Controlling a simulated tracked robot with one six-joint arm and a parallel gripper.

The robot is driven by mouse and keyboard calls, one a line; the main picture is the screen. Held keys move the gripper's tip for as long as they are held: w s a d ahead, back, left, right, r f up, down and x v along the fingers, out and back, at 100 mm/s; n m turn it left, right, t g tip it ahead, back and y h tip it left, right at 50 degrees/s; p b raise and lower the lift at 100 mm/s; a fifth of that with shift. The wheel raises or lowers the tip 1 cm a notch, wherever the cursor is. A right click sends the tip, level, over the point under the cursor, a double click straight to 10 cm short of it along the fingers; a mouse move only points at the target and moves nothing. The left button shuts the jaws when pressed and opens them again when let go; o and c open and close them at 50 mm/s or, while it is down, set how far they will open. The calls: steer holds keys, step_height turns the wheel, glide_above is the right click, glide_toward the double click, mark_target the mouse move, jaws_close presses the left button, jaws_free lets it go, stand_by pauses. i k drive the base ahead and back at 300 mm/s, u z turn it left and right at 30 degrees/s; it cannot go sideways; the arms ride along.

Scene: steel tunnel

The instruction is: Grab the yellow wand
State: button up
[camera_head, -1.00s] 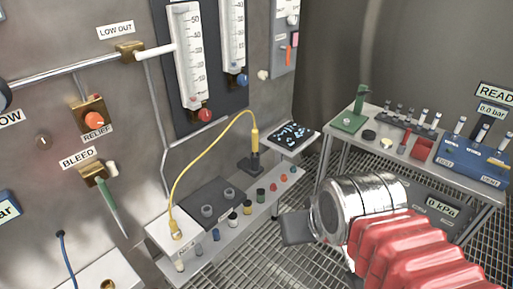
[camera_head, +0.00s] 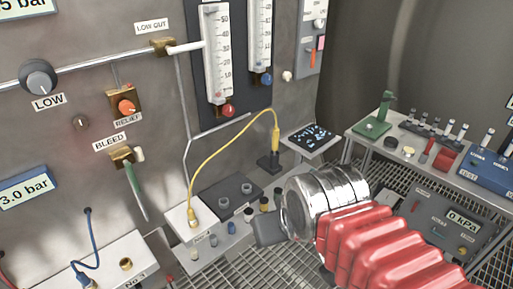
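The yellow wand (camera_head: 276,138) stands upright in a small black holder (camera_head: 268,164) at the back end of the low bench. A yellow cable (camera_head: 217,148) arches from its top down to a brass fitting on a white box (camera_head: 178,222) at the bench's near end. My gripper (camera_head: 268,231) shows as a dark grey piece beyond my silver wrist and red arm. It is over the bench's right edge, in front of and below the wand in the picture, apart from it. The fingertips cannot be made out, and no held object shows.
A dark plate with two round knobs (camera_head: 228,195) and several small bottles share the bench. A black tray with blue pieces (camera_head: 311,137) is right of the wand. The gauge wall (camera_head: 110,60) rises behind. A second table (camera_head: 408,153) stands right.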

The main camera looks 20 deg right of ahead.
mark_target(276, 130)
steer(key=u, duration=4.2)
steer(key=k, duration=1.15)
